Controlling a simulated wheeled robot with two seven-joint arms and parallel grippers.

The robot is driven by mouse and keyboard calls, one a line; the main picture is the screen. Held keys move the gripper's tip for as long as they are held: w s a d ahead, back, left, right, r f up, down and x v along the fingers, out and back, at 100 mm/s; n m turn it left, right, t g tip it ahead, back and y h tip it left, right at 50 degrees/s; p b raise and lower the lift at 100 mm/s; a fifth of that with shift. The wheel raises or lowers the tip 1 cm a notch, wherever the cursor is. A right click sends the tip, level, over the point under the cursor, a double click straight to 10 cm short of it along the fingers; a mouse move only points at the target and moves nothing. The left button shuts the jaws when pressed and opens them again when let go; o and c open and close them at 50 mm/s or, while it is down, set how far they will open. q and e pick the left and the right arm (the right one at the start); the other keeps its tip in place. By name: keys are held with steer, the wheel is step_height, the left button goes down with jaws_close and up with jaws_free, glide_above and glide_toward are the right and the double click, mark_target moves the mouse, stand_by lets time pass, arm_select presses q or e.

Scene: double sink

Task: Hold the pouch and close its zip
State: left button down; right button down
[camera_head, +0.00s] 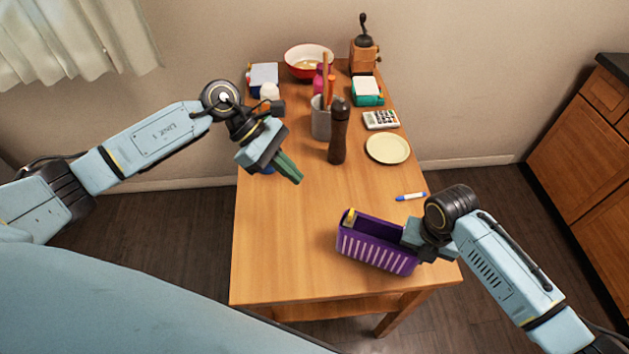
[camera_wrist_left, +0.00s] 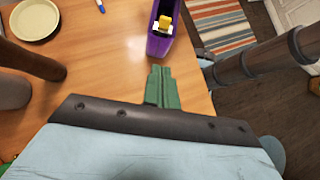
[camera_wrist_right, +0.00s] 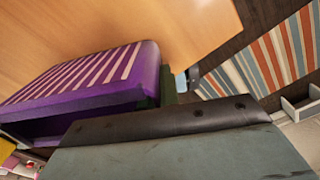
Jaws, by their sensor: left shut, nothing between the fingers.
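The purple pouch (camera_head: 376,245) with white stripes stands near the front right of the table, its top open and dark inside. A yellow tab (camera_head: 350,215), apparently the zip pull, is at its left end; it also shows in the left wrist view (camera_wrist_left: 165,23). My right gripper (camera_head: 412,240) is at the pouch's right end, with green fingers (camera_wrist_right: 165,88) on the end of the purple wall (camera_wrist_right: 120,75); the fingertips are partly hidden. My left gripper (camera_head: 288,170) is shut and empty, above the table, left of and behind the pouch.
A dark brown bottle (camera_head: 338,135) and a grey cup (camera_head: 320,120) stand right of my left gripper. A plate (camera_head: 388,148), calculator (camera_head: 380,119) and blue-white marker (camera_head: 411,196) lie on the right. A red bowl (camera_head: 308,60) and grinder (camera_head: 364,50) stand at the back. The table's front left is clear.

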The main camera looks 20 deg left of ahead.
mark_target(351, 216)
arm_select(q)
steer(key=d+f, duration=0.6)
steer(key=d, duration=0.4)
steer(key=shift+d, duration=0.1)
steer(key=d, duration=0.9)
steer(key=shift+d, duration=0.1)
steer(key=shift+a, duration=0.2)
